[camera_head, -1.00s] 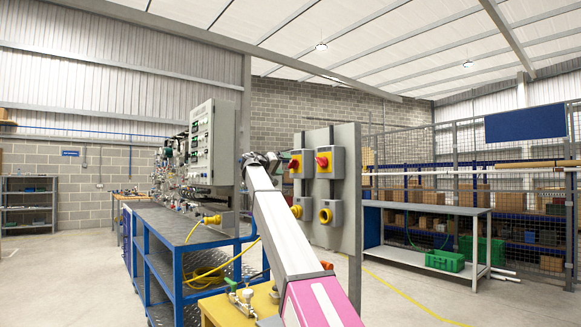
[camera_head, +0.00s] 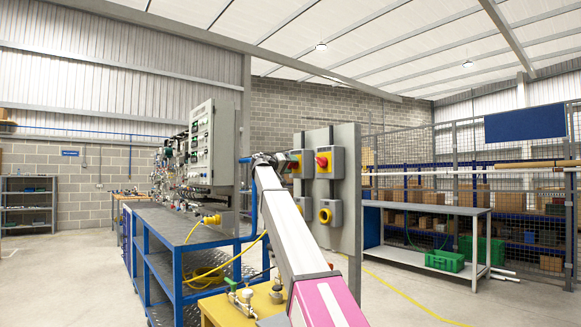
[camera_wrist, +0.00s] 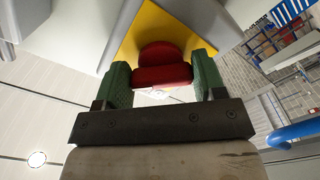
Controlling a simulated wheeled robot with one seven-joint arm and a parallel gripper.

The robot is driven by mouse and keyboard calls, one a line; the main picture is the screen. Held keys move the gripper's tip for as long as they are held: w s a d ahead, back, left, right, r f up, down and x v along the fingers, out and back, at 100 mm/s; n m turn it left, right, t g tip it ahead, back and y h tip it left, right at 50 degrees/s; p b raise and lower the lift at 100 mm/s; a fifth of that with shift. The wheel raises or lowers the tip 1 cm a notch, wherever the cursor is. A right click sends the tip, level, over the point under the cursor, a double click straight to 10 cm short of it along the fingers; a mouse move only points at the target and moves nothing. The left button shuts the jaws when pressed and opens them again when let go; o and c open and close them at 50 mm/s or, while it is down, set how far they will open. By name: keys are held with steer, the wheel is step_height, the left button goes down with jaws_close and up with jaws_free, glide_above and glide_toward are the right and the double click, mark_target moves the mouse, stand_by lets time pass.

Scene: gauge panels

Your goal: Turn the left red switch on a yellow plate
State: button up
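The left red switch (camera_wrist: 163,72) fills the space between the two green fingers of my gripper (camera_wrist: 162,78) in the wrist view. Its yellow plate (camera_wrist: 152,28) lies behind it. The handle's ends meet the finger edges in the picture, but I cannot tell whether the fingers press on it. In the head view my gripper (camera_head: 280,160) is at the upper left switch box (camera_head: 308,164), and hides part of that switch. The upper right red switch (camera_head: 322,162) on its yellow plate is clear of my gripper.
The boxes are on a grey upright panel (camera_head: 347,195). A blue-framed bench (camera_head: 170,225) with a yellow cable and a grey control cabinet (camera_head: 213,140) stand left. A yellow table (camera_head: 262,300) with valves is in front.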

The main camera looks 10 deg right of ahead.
steer(key=shift+n, duration=0.3)
steer(key=n, duration=0.8)
steer(key=shift+r+n, duration=0.15)
steer(key=shift+n, duration=0.25)
steer(key=n, duration=0.4)
steer(key=shift+n, duration=0.3)
steer(key=shift+r+n, duration=0.1)
steer(key=shift+n, duration=1.8)
steer(key=o, duration=0.9)
